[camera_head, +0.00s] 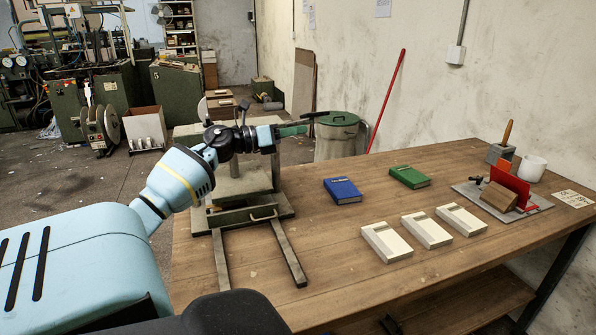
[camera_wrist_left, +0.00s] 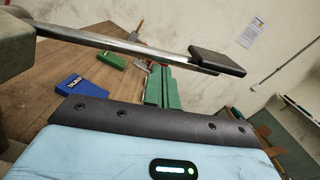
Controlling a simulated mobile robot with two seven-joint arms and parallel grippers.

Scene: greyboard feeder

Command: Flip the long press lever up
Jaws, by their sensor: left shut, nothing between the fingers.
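The press (camera_head: 235,183) is a grey-green frame at the left end of the table, partly covered by my left arm. Its long lever ends in a flat black grip (camera_head: 319,114), which points right. In the left wrist view, the lever's bare metal rod crosses the upper picture to the same black grip (camera_wrist_left: 217,61). My left gripper (camera_head: 302,130) is shut and empty, with green fingers just below the grip in the head view. My right gripper is not in view.
A blue book (camera_head: 342,190), a green book (camera_head: 409,176) and three pale boxes (camera_head: 427,230) lie on the wooden table (camera_head: 330,255). A fixture with a red plate (camera_head: 511,184) stands at right. A green bin (camera_head: 338,130) stands behind the table.

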